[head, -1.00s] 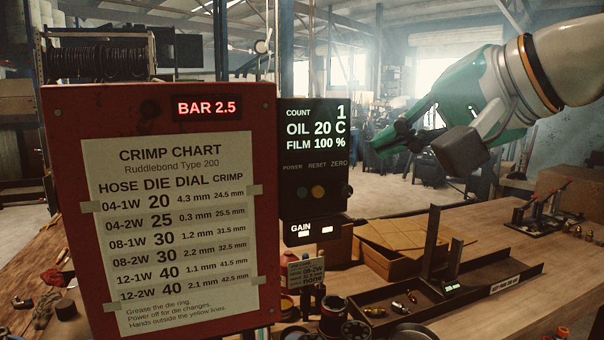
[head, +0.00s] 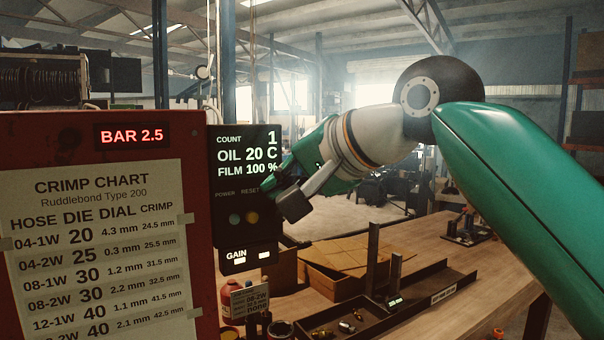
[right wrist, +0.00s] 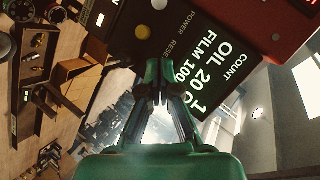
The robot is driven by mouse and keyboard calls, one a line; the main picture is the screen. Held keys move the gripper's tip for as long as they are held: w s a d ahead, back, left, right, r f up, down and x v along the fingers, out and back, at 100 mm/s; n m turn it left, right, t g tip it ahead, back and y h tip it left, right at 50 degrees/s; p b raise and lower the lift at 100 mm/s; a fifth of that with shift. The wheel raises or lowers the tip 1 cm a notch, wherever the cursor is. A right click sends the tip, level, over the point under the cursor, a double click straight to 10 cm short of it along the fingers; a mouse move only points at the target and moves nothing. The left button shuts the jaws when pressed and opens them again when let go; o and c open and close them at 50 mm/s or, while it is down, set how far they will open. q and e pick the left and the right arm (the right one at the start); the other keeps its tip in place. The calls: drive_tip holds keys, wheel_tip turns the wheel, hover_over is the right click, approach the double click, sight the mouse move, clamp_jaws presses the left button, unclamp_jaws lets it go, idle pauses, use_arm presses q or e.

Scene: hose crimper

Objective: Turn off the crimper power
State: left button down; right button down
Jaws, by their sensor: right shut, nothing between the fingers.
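The red crimper (head: 105,215) stands at the left of the head view with a lit BAR 2.5 display (head: 131,135). On its right is a black control box (head: 229,266) with lit COUNT, OIL and FILM readouts. Its POWER button (head: 235,219) is pale and grey-blue; it looks whitish in the right wrist view (right wrist: 159,4). The yellow RESET button (head: 252,217) is beside it. My right gripper (head: 268,184) is shut and empty at the box's right edge, overlapping the ZERO area. In the right wrist view its fingers (right wrist: 160,72) point toward the box. Contact is unclear. My left gripper is out of view.
A wooden bench (head: 430,245) extends right of the crimper. It holds cardboard boxes (head: 350,254), a dark tray (head: 425,285) with brass fittings and uprights, and a small label card (head: 250,299). A tool rack (head: 468,228) stands further back.

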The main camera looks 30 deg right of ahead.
sight(230, 220)
drive_tip(key=shift+x, duration=0.95)
drive_tip(key=shift+s+a+f+b, duration=0.25)
drive_tip(key=shift+a+f, duration=0.1)
drive_tip(key=shift+a, duration=0.2)
drive_tip(key=shift+s+a+f+b, duration=0.15)
drive_tip(key=shift+s+a+f, duration=0.15)
drive_tip(key=shift+a, duration=0.25)
drive_tip(key=shift+s+a+f, duration=0.15)
drive_tip(key=shift+a+f, duration=0.1)
drive_tip(key=shift+a, duration=0.2)
